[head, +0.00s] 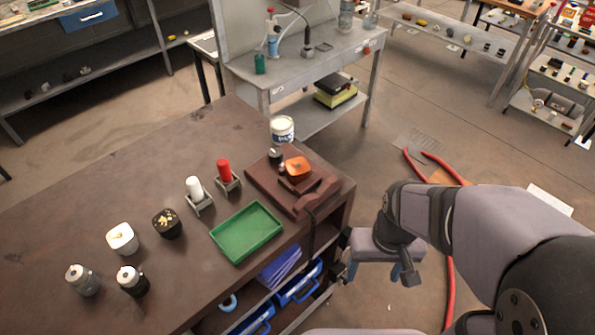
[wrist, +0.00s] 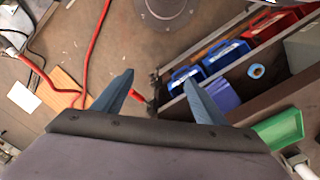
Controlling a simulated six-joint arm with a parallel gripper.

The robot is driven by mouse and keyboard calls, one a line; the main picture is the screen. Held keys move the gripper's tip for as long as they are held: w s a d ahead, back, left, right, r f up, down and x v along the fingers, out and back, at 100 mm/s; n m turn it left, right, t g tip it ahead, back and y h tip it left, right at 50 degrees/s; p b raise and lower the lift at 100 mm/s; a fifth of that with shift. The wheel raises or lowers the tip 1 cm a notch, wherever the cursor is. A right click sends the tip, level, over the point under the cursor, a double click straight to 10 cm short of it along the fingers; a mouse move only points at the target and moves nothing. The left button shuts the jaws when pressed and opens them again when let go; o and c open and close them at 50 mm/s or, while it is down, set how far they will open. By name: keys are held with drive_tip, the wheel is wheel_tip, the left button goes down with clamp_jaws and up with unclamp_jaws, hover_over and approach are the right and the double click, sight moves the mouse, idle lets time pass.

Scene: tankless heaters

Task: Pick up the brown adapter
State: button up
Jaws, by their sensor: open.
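A brown curved piece (head: 318,197) lies on a dark brown board (head: 262,180) at the right end of the brown table in the head view. It may be the brown adapter, but I cannot tell for sure. An orange piece (head: 298,168) sits beside it on the board. My gripper (head: 378,273) is to the right of the table's end, over the floor and apart from these things. In the wrist view, its two blue-grey fingers (wrist: 159,78) are spread with nothing between them. The brown piece cannot be made out in the wrist view.
A green tray (head: 247,232), white and red cylinders in stands, and several small jars are on the table (head: 130,180). A white can (head: 282,129) stands behind the board. Blue boxes (head: 297,284) fill the shelf below. Red hoses (head: 450,262) lie on the floor.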

drive_tip(key=w+r+n+t+p, duration=0.3)
drive_tip(key=w+n+t+p, duration=0.15)
drive_tip(key=w, duration=0.75)
drive_tip(key=n+t+y+p, duration=0.1)
drive_tip(key=n+t+y, duration=0.2)
drive_tip(key=t+y, duration=0.35)
approach(301, 176)
drive_tip(key=shift+t+h, duration=0.35)
drive_tip(key=shift+t, duration=0.05)
drive_tip(key=w, duration=0.3)
drive_tip(key=w+a, duration=0.1)
drive_tip(key=w, duration=0.2)
drive_tip(key=shift+a+r, duration=0.1)
drive_tip(key=shift+r, duration=0.1)
drive_tip(key=shift+s+a+f+m+t+y+b, duration=0.15)
drive_tip(key=shift+a+f+t+y+b, duration=0.15)
drive_tip(key=shift+a+f+t+y, duration=0.15)
drive_tip(key=shift+s+a+f+m+t+y+b, duration=0.15)
drive_tip(key=shift+a+f+t+y+b, duration=0.2)
drive_tip(key=shift+a+t, duration=0.2)
drive_tip(key=f, duration=0.1)
drive_tip(key=s+f+m+t+b, duration=0.1)
drive_tip(key=shift+s+d+f+t, duration=0.15)
drive_tip(key=shift+s+f+t, duration=0.1)
drive_tip(key=shift+s+t, duration=0.05)
drive_tip(key=shift+s+d+f+m+t+b, duration=0.35)
drive_tip(key=shift+s+m+t+b, duration=0.15)
drive_tip(key=shift+s+m, duration=0.1)
